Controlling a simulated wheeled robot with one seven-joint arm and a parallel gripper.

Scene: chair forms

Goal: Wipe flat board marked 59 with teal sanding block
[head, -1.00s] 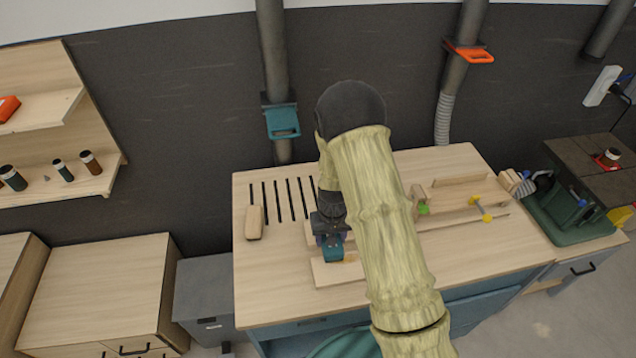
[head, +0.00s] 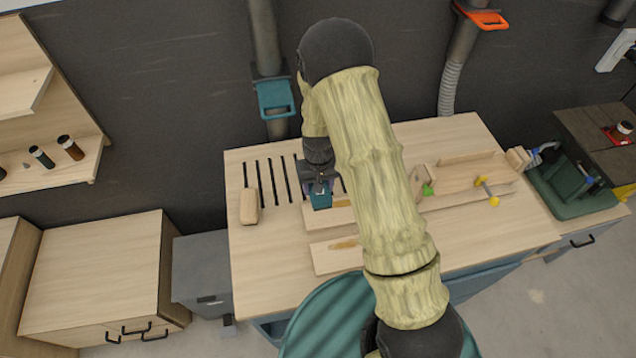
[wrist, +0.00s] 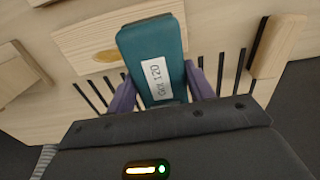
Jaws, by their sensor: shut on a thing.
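My gripper (head: 319,184) is shut on the teal sanding block (head: 321,198); in the wrist view the block (wrist: 152,58) sits between two purple fingers and carries a white grit 120 label. In the head view it is at the left end of the rear flat board (head: 342,217); I cannot tell whether it touches. A front flat board (head: 328,260) lies nearer me, with a brownish patch on it. The wrist view shows a stained board (wrist: 85,42) partly behind the block. No number 59 is readable on either board. My arm hides the boards' right parts.
A wooden block (head: 249,208) lies left of the boards, beside dark slots in the workbench (head: 270,270). Right of my arm are wooden pieces and a yellow-ended clamp (head: 487,191). A teal-handled duct (head: 275,98) stands behind the bench. The front left benchtop is clear.

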